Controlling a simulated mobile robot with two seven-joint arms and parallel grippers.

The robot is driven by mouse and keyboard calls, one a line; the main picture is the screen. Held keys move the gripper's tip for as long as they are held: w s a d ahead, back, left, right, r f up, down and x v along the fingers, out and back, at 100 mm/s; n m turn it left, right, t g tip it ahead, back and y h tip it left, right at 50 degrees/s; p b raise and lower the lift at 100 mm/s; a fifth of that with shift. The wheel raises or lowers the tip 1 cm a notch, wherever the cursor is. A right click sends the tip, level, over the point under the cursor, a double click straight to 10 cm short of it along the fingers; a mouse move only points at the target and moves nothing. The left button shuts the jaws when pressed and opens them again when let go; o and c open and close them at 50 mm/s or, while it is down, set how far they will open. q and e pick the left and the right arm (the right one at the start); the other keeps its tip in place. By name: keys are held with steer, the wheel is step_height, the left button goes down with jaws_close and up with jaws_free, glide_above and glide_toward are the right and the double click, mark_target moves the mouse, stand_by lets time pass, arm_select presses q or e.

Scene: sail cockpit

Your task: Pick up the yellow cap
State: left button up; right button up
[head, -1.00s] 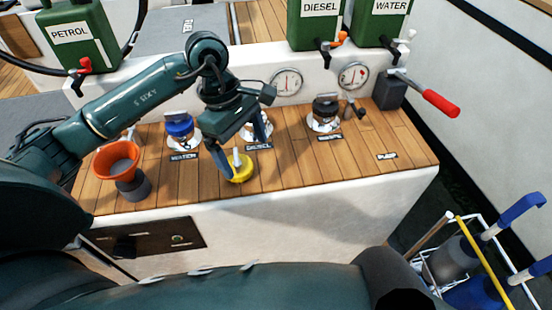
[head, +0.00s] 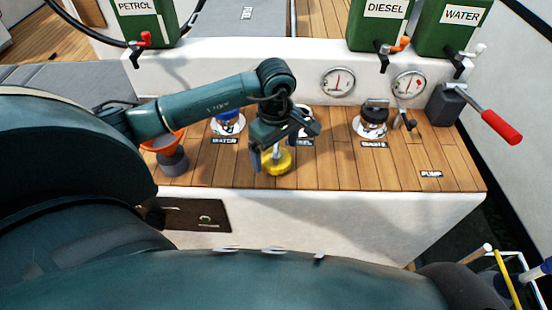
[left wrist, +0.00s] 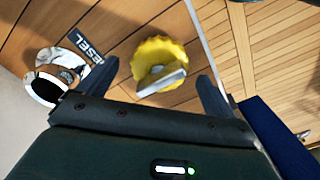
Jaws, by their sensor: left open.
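The yellow cap (head: 278,162) lies on the wooden deck in front of the diesel filler, with its pale grip bar standing up. In the left wrist view the cap (left wrist: 151,50) has a notched rim and a flat grey bar. My left gripper (head: 275,158) is open and points down at the cap. In the left wrist view my left gripper (left wrist: 157,78) has one finger on each side of the cap, with gaps showing. I cannot tell how far the fingertips are above the deck. My right gripper is not in view.
An orange funnel (head: 164,140) stands left of the cap. A blue cap (head: 229,118) and a black cap (head: 374,113) sit on fillers. The open diesel filler (left wrist: 47,88) is close to the left finger. A red-handled lever (head: 495,125) is at right. Deck right of the cap is clear.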

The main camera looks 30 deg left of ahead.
arm_select(q)
step_height(320, 180, down, 2)
steer(key=shift+f, duration=0.15)
steer(key=c, duration=1.2)
